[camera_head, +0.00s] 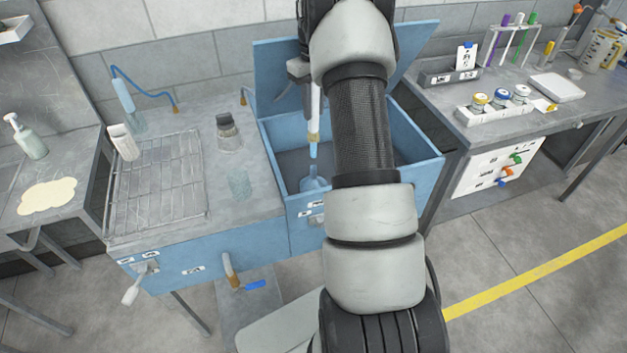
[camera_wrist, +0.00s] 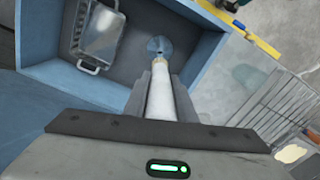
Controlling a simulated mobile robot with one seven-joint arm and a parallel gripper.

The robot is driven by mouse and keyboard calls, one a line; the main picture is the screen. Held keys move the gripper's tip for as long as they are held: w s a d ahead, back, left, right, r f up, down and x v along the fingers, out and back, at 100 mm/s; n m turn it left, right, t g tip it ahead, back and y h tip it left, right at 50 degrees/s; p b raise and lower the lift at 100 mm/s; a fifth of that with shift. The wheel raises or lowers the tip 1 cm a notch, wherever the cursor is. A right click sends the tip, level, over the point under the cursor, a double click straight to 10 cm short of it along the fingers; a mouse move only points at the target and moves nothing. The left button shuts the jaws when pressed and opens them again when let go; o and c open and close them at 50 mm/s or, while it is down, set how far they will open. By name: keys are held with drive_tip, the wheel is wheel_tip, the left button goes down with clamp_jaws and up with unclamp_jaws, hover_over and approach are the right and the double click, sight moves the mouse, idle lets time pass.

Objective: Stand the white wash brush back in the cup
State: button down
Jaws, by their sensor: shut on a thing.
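My gripper (camera_head: 303,75) is shut on the white handle of the wash brush (camera_head: 315,108), over the open blue basin (camera_head: 429,159). The brush hangs head down, with a pale blue flared head below a yellowish collar. In the wrist view my gripper (camera_wrist: 164,88) clasps the white handle (camera_wrist: 160,100); the blue head shows as a disc beyond it. A greenish see-through cup (camera_head: 240,184) stands on the bench left of the basin, apart from the brush. My arm hides part of the basin.
A wire rack (camera_head: 160,185) lies on the bench left of the cup. A dark-capped jar (camera_head: 228,133) stands behind the cup. The basin's raised lid (camera_head: 272,75) is behind my gripper. A metal basket (camera_wrist: 98,36) lies inside the basin.

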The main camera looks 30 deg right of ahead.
wheel_tip(320, 180, up, 2)
drive_tip(key=shift+r+p, duration=0.2)
drive_tip(key=shift+p, duration=0.35)
drive_tip(key=s+a+b, duration=0.2)
drive_tip(key=a+b, duration=0.1)
drive_tip(key=a, duration=2.2)
drive_tip(key=shift+s, duration=0.3)
drive_tip(key=shift+f, duration=0.1)
wheel_tip(320, 180, down, 8)
drive_tip(key=b, duration=0.5)
drive_tip(key=shift+d+f+b, duration=0.1)
drive_tip(key=shift+f+b, duration=0.35)
drive_tip(key=shift+f, duration=0.25)
